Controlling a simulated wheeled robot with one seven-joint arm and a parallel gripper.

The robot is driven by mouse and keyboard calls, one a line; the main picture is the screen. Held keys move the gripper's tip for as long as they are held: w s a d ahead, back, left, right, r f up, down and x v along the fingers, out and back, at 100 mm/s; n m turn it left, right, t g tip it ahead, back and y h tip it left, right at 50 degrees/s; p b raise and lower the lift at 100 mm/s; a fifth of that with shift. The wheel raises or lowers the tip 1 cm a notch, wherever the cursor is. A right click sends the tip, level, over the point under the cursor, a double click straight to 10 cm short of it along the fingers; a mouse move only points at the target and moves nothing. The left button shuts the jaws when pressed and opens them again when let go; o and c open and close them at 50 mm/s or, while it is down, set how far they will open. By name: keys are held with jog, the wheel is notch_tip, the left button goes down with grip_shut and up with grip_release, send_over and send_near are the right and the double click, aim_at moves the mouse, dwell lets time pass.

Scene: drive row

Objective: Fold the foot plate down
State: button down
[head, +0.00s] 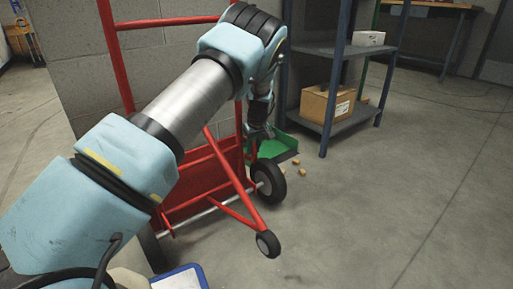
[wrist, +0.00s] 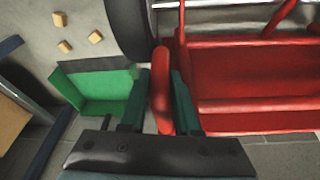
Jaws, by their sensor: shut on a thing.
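A red hand truck (head: 233,174) stands by the wall in the head view. Its red foot plate (head: 190,192) appears upright between the rails, partly behind my arm; a large red panel, likely this plate, fills the right of the wrist view (wrist: 245,75). My gripper (wrist: 160,95) is shut on a rounded red bar (wrist: 161,75) of the hand truck, one finger on each side. I cannot tell whether this bar belongs to the plate or the frame. In the head view my gripper (head: 262,132) is small and dark, above the wheel.
Black wheels (head: 268,183) (head: 267,243) sit at the hand truck's right. A green tray (head: 278,148) and several small wooden blocks (head: 295,162) lie just beyond. A blue shelf (head: 325,130) holds a cardboard box (head: 327,105). The floor at the right is clear.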

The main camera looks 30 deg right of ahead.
dwell(0.3)
jog(key=c, duration=0.7)
grip_release()
jog(key=shift+o, duration=0.2)
jog(key=shift+w, duration=0.1)
jog(key=p+v, duration=0.5)
jog(key=v, duration=0.5)
jog(key=shift+r, duration=0.4)
